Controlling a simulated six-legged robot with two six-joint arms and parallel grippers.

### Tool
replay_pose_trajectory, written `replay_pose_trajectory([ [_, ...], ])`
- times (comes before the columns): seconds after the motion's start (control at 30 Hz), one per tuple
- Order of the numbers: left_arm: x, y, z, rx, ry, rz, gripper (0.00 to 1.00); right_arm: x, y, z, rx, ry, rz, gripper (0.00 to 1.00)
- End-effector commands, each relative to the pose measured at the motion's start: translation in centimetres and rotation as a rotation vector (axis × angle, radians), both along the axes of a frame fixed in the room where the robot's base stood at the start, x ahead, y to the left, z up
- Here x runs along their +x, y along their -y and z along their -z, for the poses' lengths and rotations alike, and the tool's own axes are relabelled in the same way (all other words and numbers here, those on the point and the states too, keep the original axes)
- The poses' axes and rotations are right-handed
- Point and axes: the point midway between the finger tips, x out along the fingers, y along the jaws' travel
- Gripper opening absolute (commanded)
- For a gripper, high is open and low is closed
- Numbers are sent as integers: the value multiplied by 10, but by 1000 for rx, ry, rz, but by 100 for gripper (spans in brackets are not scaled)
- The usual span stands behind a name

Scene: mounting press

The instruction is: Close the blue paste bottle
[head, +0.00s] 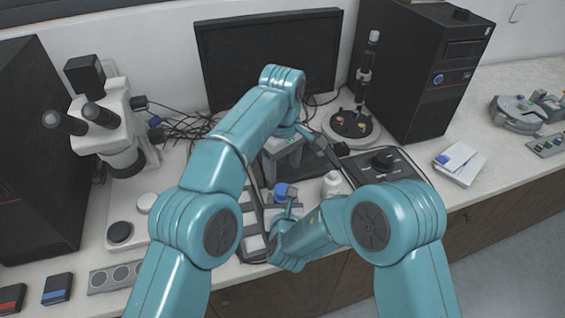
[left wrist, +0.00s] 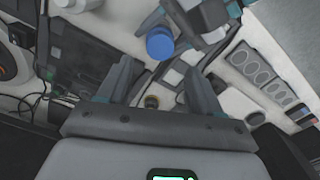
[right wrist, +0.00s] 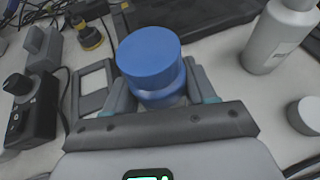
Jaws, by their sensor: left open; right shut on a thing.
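The blue paste bottle (right wrist: 160,92) is upright in the right wrist view, between the fingers of my right gripper (right wrist: 155,95), which is shut on it. A wide blue cap (right wrist: 148,55) is on top; I cannot tell whether it is screwed tight. In the head view the blue cap (head: 281,189) shows just above my right gripper (head: 286,209). My left gripper (left wrist: 160,78) is open and empty. In the left wrist view the blue cap (left wrist: 160,43) is beyond its fingertips, apart from them.
A white bottle (head: 331,184) stands close to the right of the blue bottle. A black control box (head: 384,165) is further right. A monitor (head: 270,55) stands behind, and a microscope (head: 110,125) on the left. Cables lie on the bench.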

Motion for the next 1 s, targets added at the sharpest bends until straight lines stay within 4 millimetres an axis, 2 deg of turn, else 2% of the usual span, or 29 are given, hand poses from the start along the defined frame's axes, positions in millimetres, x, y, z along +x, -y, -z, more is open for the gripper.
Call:
replay_pose_trajectory([
  [0.5, -1, -1, 69, 0, -3, 0, 65, 0, 0, 1, 0, -1, 0, 0],
  [0.67, 0, -1, 77, -1, -1, 0, 65, 0, 0, 1, 0, -1, 0, 0],
  [0.9, 0, -1, 78, -1, -1, 0, 65, 0, 0, 1, 0, -1, 0, 0],
  [0.93, 0, -1, 78, -1, -1, 0, 62, 0, 0, 1, 0, -1, 0, 0],
  [1.0, -1, 0, 78, 0, -1, 0, 39, 0, 0, 1, 0, -1, 0, 0],
])
